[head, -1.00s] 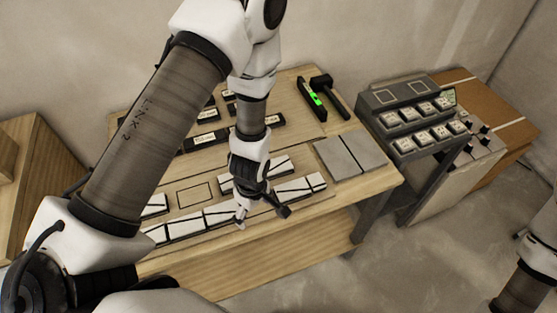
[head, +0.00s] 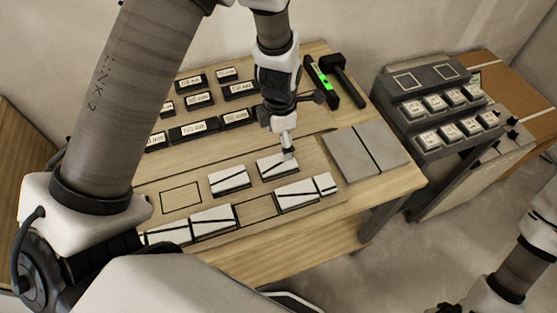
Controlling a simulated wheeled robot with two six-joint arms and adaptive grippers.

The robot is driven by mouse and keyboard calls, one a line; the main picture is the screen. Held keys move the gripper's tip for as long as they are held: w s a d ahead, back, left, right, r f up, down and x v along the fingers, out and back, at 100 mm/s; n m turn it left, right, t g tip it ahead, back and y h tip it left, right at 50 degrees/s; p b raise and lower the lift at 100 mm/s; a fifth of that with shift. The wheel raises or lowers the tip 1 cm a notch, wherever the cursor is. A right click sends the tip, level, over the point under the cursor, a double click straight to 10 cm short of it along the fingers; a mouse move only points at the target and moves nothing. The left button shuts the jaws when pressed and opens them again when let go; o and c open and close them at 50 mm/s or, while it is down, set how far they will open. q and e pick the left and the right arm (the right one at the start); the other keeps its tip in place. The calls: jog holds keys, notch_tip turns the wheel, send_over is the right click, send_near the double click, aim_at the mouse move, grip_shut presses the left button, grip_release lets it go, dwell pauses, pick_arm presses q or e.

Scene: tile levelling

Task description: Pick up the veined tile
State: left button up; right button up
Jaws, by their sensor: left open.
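Several white tiles with dark veins lie on the wooden table. A veined tile (head: 277,167) lies at the right of the upper row, with another veined tile (head: 229,181) to its left. The front row holds a left pair (head: 213,220), a bare gap (head: 257,209), then a longer tile (head: 295,194) and a small one (head: 325,184). My left gripper (head: 287,152) points down at the upper right tile, open, its fingertips at or just above the tile's far edge; contact cannot be told. My right gripper is out of view; only part of that arm shows at lower right.
An outlined empty rectangle (head: 181,198) is left of the upper row. Labelled dark blocks (head: 194,129) stand behind. Grey slabs (head: 364,151), a green-marked level (head: 321,82) and a black mallet (head: 343,80) lie to the right. A button console (head: 437,103) stands beyond the table's edge.

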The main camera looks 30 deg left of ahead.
aim_at(277, 163)
pick_arm(q)
jog(key=shift+s+d+f+b, duration=0.15)
jog(key=shift+f+b, duration=0.2)
jog(key=shift+f, duration=0.3)
jog(key=f, duration=0.3)
jog(key=shift+w+a+f, duration=0.1)
jog(key=shift+w+a, duration=0.3)
jog(key=f, duration=0.2)
jog(key=s+f, duration=0.1)
jog(key=f, duration=0.1)
jog(key=shift+d+f, duration=0.1)
jog(key=shift+f, duration=0.25)
jog(key=shift+w+f, duration=0.15)
jog(key=c, duration=1.3)
